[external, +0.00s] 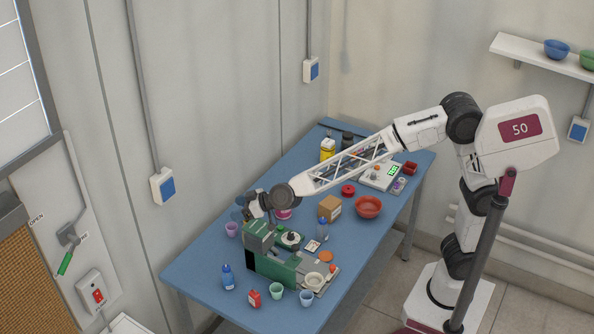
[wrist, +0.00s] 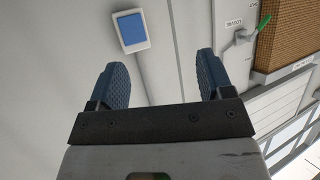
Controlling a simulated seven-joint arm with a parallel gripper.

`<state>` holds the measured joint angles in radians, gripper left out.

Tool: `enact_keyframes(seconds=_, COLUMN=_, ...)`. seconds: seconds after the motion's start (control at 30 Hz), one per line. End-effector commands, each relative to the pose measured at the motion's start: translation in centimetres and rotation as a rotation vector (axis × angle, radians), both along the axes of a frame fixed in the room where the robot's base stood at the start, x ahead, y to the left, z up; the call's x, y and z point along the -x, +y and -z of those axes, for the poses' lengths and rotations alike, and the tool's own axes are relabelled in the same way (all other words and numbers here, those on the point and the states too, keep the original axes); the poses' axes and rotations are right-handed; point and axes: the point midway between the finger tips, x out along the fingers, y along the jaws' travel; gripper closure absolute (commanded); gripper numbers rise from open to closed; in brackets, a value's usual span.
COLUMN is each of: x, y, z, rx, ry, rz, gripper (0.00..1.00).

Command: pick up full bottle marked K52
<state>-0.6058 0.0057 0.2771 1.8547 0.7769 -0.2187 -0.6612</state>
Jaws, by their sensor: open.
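One blue bottle (external: 227,277) stands at the table's near left. Another bluish bottle (external: 322,229) stands near the middle, right of a green machine. The markings on both are too small to read, so I cannot tell which is K52 or whether either is full. My gripper (external: 240,208) is above the table's left edge, up and left of the green machine, apart from both bottles. In the wrist view my gripper (wrist: 161,62) has its two blue fingers wide apart, nothing between them, and faces the wall. No bottle shows in that view.
The green machine (external: 283,270) stands below my gripper. Cups (external: 306,297), a red container (external: 254,299), a cardboard box (external: 329,208) and a terracotta bowl (external: 368,206) stand on the blue table (external: 195,270). A yellow container (external: 327,149) is at the back. The table's left edge has free room.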

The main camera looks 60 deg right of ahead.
Motion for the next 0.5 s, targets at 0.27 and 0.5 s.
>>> enact_keyframes(seconds=0.27, x=-0.8, y=3.4, z=1.2, rx=0.006, ry=-0.040, rz=0.017, gripper=0.26)
enact_keyframes(seconds=0.5, x=-1.3, y=5.4, z=2.0, rx=0.010, ry=-0.063, rz=0.030, gripper=0.26)
